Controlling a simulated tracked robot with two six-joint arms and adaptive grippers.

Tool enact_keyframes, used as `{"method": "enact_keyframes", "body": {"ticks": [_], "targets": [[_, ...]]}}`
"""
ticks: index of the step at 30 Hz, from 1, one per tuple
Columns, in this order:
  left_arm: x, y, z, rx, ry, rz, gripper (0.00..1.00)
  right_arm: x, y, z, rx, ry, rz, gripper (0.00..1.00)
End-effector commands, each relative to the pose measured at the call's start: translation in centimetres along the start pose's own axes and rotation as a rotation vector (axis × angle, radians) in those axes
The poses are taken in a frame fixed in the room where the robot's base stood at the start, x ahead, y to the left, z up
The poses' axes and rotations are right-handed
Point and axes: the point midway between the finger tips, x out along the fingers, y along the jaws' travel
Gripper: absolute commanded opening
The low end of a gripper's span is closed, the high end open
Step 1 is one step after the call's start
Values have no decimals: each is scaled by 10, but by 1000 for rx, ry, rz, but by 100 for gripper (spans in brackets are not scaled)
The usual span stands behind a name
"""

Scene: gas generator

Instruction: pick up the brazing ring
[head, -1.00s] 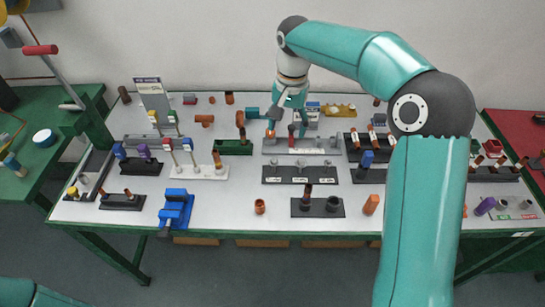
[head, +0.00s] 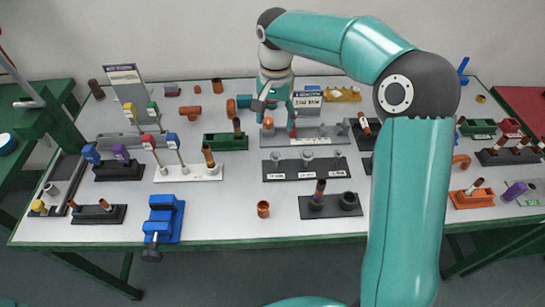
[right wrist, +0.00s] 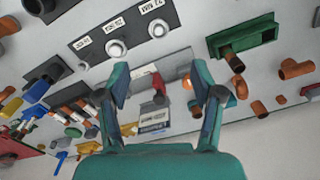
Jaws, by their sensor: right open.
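I cannot pick out the brazing ring with certainty; any small ring is too small to tell or hidden. My right gripper (head: 277,120) is over the back middle of the table, above the grey block (head: 330,140). In the right wrist view its two fingers (right wrist: 165,100) are spread apart with nothing held. Between them, farther off, are the grey block (right wrist: 172,66), a red-topped piece (right wrist: 158,84) and a small orange piece (right wrist: 187,82). A copper piece (right wrist: 195,108) shows near the right finger. My left gripper is not in view.
A black plate with three fittings (head: 290,168) lies in front of the grey block. A blue vise (head: 163,220) and a copper cup (head: 263,209) are near the front edge.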

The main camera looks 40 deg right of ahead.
Motion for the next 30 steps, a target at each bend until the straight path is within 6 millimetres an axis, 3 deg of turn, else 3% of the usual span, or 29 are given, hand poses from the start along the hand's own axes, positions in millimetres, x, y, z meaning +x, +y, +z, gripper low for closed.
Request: {"method": "enact_keyframes", "body": {"ticks": [3,9,17,24,30], "targets": [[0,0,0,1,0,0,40,28,4,-1,6,-4,5,67],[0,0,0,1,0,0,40,60,5,-1,8,-2,3,67],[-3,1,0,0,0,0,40,76,4,-1,8,-2,2,67],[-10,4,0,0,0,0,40,109,3,-1,9,-4,4,67],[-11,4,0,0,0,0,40,121,2,-2,9,0,0,67]]}}
